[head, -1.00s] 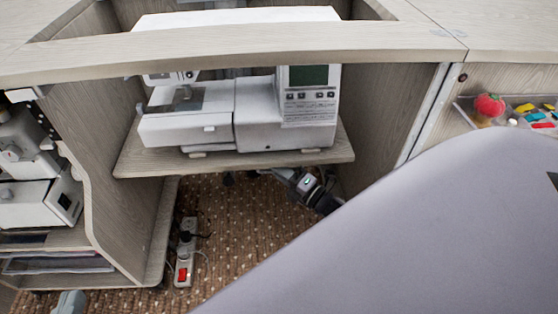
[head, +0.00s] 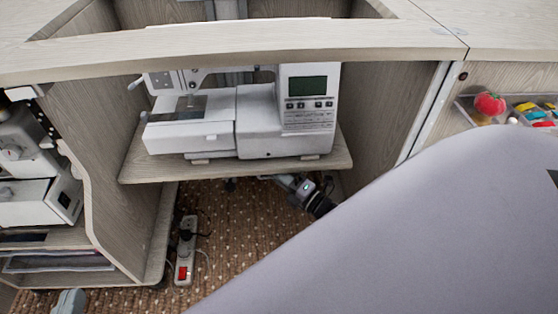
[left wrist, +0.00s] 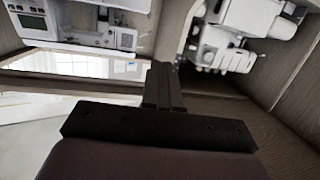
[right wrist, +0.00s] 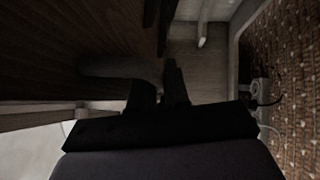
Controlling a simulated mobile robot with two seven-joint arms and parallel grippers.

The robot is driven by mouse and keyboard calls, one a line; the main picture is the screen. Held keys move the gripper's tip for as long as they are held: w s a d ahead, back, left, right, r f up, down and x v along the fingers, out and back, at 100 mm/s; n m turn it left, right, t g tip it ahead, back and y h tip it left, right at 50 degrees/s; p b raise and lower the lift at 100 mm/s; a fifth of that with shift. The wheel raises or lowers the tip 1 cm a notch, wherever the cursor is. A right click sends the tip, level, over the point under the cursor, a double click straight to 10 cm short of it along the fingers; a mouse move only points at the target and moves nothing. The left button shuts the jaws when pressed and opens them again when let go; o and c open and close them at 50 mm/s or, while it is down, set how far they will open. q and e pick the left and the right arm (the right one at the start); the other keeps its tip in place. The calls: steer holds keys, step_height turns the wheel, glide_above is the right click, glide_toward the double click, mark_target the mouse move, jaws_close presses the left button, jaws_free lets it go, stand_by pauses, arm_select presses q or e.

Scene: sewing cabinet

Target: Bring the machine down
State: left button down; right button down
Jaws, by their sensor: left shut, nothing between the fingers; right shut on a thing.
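The white sewing machine (head: 258,120) stands upright on a wooden lift platform (head: 228,168) inside the cabinet opening. Its top shows just behind the cabinet's front rail (head: 250,43). My right gripper (head: 277,181) reaches under the platform's front edge; its fingertips are mostly hidden in the head view. In the right wrist view its fingers (right wrist: 170,88) are shut at a grey bar-like part (right wrist: 115,70) in the dark under the platform. My left gripper (left wrist: 163,80) is shut and empty in the left wrist view, with white machines beyond it.
A second white machine (head: 35,170) sits on a shelf at the left. A power strip (head: 185,250) with a red switch and cables lies on the brown carpet (head: 235,225). A red pincushion (head: 490,104) and coloured spools sit in a tray at the right. Carpet below the platform is mostly clear.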

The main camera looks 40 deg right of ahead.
steer(key=c, duration=1.2)
jaws_free()
steer(key=shift+a+f, duration=0.1)
steer(key=shift+f, duration=0.15)
steer(key=shift+c, duration=0.2)
steer(key=shift+r, duration=0.1)
steer(key=shift+s+d, duration=0.2)
steer(key=shift+s, duration=0.15)
arm_select(q)
steer(key=shift+w+d+f+n+g+p, duration=0.2)
steer(key=shift+d+n+g+p, duration=0.15)
steer(key=shift+p, duration=0.4)
arm_select(e)
steer(key=r+v, duration=0.1)
steer(key=v, duration=0.5)
steer(key=shift+s+f, duration=0.2)
steer(key=shift+f, duration=0.35)
